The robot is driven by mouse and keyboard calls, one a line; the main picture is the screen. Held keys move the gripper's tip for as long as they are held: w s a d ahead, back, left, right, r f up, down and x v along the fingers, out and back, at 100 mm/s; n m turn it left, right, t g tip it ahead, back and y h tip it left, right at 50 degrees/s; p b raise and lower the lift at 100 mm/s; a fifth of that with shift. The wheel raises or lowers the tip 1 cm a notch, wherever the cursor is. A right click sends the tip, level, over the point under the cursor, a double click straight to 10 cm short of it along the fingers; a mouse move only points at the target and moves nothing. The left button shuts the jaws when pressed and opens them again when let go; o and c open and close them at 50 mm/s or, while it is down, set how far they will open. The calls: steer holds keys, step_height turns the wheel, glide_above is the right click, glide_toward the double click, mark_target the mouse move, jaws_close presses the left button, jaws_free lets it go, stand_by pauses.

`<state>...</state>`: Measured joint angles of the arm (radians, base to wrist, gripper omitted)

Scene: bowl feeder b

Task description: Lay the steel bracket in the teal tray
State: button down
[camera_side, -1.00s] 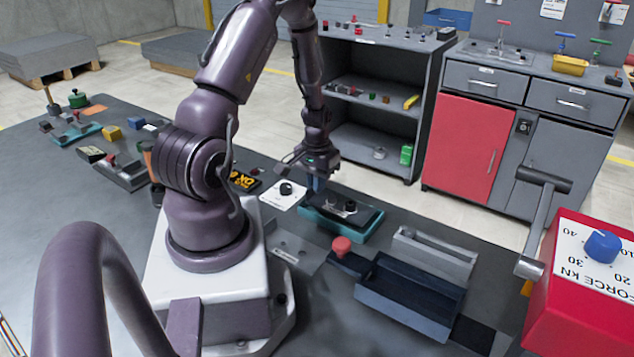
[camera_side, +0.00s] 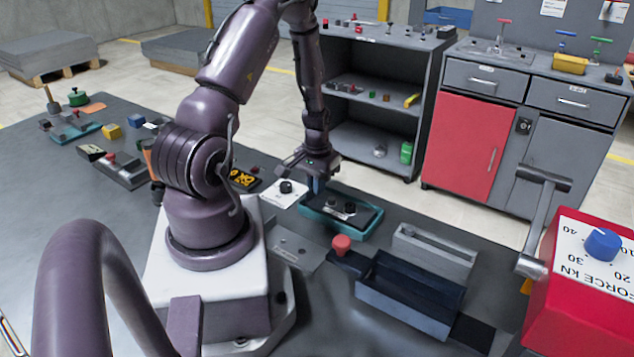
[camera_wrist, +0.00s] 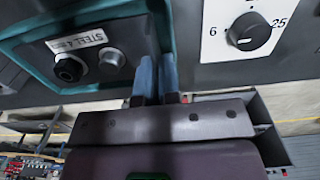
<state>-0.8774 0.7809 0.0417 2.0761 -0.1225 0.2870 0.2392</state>
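The teal tray (camera_side: 345,233) stands on the bench right of my arm's base. The tray's teal rim also shows in the wrist view (camera_wrist: 40,78). My gripper (camera_side: 317,188) points down at the tray's left end. In the wrist view its two blue fingers (camera_wrist: 157,80) are close together beside the panel's edge. I cannot tell whether anything is between them. I cannot identify the steel bracket for certain; a grey plate with holes (camera_side: 290,248) lies near my base.
A white dial plate (camera_side: 285,192) lies left of the tray. A red-topped knob (camera_side: 341,244), a dark open bin (camera_side: 408,297) and a grey bin (camera_side: 437,251) stand in front. A red force box (camera_side: 585,290) is at the right. Shelves (camera_side: 385,90) stand behind.

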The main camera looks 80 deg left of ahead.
steer(key=shift+f, duration=0.25)
steer(key=c, duration=1.2)
jaws_free()
steer(key=shift+c, duration=0.2)
step_height(320, 180, up, 13)
steer(key=d+r+m+t, duration=0.2)
steer(key=d+r+m, duration=0.2)
steer(key=d+r, duration=0.5)
steer(key=s+d+r+m+t, duration=0.1)
steer(key=d+r+m+t, duration=0.2)
steer(key=d+r, duration=0.7)
steer(key=d+m, duration=0.2)
steer(key=d, duration=0.6)
steer(key=shift+s+r+t, duration=0.15)
steer(key=shift+t, duration=0.15)
